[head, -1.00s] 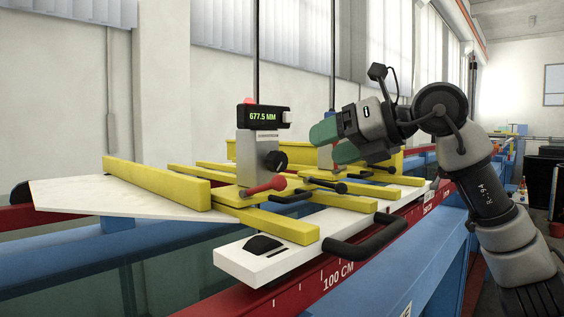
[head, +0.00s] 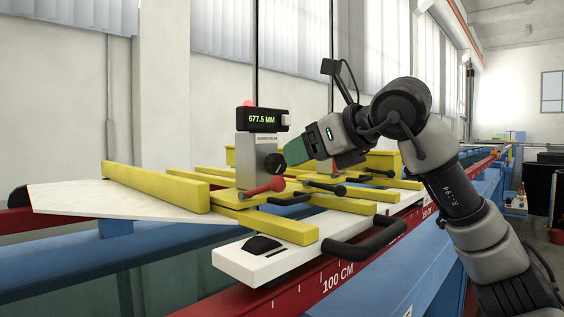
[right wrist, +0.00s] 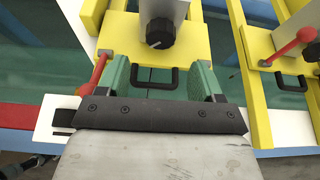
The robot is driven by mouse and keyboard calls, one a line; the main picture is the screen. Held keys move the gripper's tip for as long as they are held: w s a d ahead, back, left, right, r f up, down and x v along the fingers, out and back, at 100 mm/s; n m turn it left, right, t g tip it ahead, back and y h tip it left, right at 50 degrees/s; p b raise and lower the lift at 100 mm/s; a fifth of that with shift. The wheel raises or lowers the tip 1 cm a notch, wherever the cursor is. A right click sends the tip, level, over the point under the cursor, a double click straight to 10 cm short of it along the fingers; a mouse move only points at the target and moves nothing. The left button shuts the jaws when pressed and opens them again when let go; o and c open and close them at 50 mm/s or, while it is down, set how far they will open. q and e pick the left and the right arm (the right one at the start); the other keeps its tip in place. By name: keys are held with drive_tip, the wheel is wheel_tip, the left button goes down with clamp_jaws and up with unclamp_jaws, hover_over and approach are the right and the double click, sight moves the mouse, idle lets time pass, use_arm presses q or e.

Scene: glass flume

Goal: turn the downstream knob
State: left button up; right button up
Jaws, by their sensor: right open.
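The downstream knob (head: 274,163) is a round black knob on the right side of a grey gauge body (head: 250,151), below a display reading 677.5 MM. It also shows in the right wrist view (right wrist: 160,33), just beyond the fingertips and roughly midway between them. My right gripper (head: 291,152) is open, its green-padded fingers pointing left toward the knob. In the right wrist view both fingers (right wrist: 161,64) are spread with nothing held, and the knob appears clear of them. In the head view the near finger hides the far one. My left gripper is out of view.
A red-handled lever (head: 263,188) and black handles (head: 288,199) sit low by the gauge. Yellow bars (head: 155,184) and a white carriage plate (head: 262,262) rest across the flume rails. A second gauge with a red lever (right wrist: 292,47) stands at right in the wrist view.

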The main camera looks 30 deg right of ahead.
sight(281, 165)
drive_tip(key=p+x, duration=0.2)
drive_tip(key=x, duration=0.4)
drive_tip(key=shift+w+a+f, duration=0.15)
drive_tip(key=shift+w+f, duration=0.15)
drive_tip(key=shift+w, duration=0.2)
drive_tip(key=c, duration=0.9)
drive_tip(key=shift+f+b, duration=0.1)
drive_tip(key=shift+b, duration=0.2)
drive_tip(key=shift+c, duration=0.2)
